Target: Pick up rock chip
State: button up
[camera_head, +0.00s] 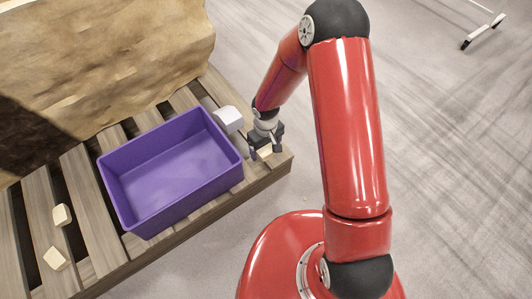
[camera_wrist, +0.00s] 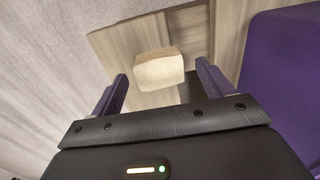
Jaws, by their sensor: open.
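A pale cream rock chip (camera_wrist: 158,69) lies on the wooden pallet near its corner in the wrist view. In the head view this chip (camera_head: 264,153) is mostly hidden by my gripper. My gripper (camera_head: 266,152) is over the right end of the pallet, to the right of the purple bin. In the wrist view my gripper (camera_wrist: 163,88) is open, with the chip showing between and beyond its two fingers. Nothing is held. Two more pale chips, one upper (camera_head: 62,215) and one lower (camera_head: 56,259), lie on the pallet at the left.
The purple bin (camera_head: 172,219) stands empty on the slatted pallet (camera_head: 92,222); its wall (camera_wrist: 282,60) is right of my fingers. A white rounded object (camera_head: 228,119) sits behind the bin's right end. A large tan rock (camera_head: 95,60) fills the pallet's back. Open floor lies right.

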jog(key=shift+f, duration=0.45)
jog(key=c, duration=1.1)
jog(key=shift+c, duration=0.2)
jog(key=shift+r, duration=0.15)
